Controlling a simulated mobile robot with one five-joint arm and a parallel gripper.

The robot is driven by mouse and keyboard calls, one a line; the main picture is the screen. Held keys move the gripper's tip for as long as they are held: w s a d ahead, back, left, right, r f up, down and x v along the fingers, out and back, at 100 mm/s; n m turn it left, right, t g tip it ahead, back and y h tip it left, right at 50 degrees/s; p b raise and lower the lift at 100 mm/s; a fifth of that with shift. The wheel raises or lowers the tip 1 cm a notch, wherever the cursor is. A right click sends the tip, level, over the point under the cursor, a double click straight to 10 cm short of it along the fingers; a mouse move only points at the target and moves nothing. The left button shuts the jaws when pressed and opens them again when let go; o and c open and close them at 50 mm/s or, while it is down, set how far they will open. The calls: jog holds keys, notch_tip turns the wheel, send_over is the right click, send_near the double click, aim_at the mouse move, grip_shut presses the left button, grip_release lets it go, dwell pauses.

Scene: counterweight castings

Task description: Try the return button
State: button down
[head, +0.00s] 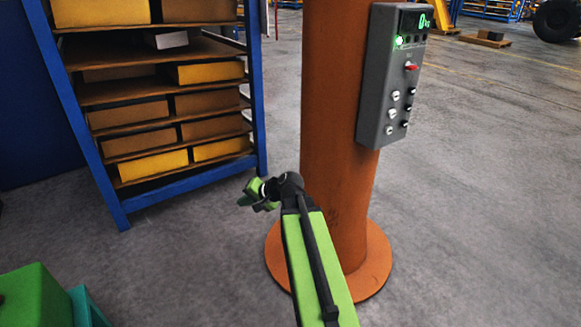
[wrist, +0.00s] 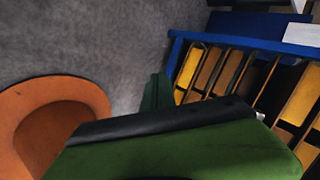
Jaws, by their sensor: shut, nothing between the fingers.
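A grey control box (head: 392,78) is fixed to the orange column (head: 335,120) in the head view. It has a green-lit display, a glowing green lamp, a red lever or switch, and several white and black buttons on its face. I cannot read which one is the return button. My gripper (head: 248,196) is shut and empty, left of the column and well below the box. It points left, toward the shelf. In the wrist view the column's orange base (wrist: 45,105) shows at the left, and the control box is out of view.
A blue-framed shelf (head: 258,90) with yellow and brown boxes stands left of the column; it also shows in the wrist view (wrist: 235,42). A green object (head: 35,297) is at the lower left. Open concrete floor (head: 490,200) lies right of the column.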

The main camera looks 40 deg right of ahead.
jog(key=s+a+f+n+g+h, duration=0.2)
jog(key=s+a+f+n+g, duration=0.2)
jog(key=s+a, duration=0.3)
jog(key=s+a+f+n+g+h, duration=0.2)
jog(key=s+a+f+n+g, duration=0.2)
jog(key=a, duration=0.6)
jog(key=s+n+g, duration=0.1)
jog(key=s+n, duration=0.1)
jog(key=s, duration=0.1)
jog(key=shift+f, duration=0.4)
jog(key=shift+a, duration=0.1)
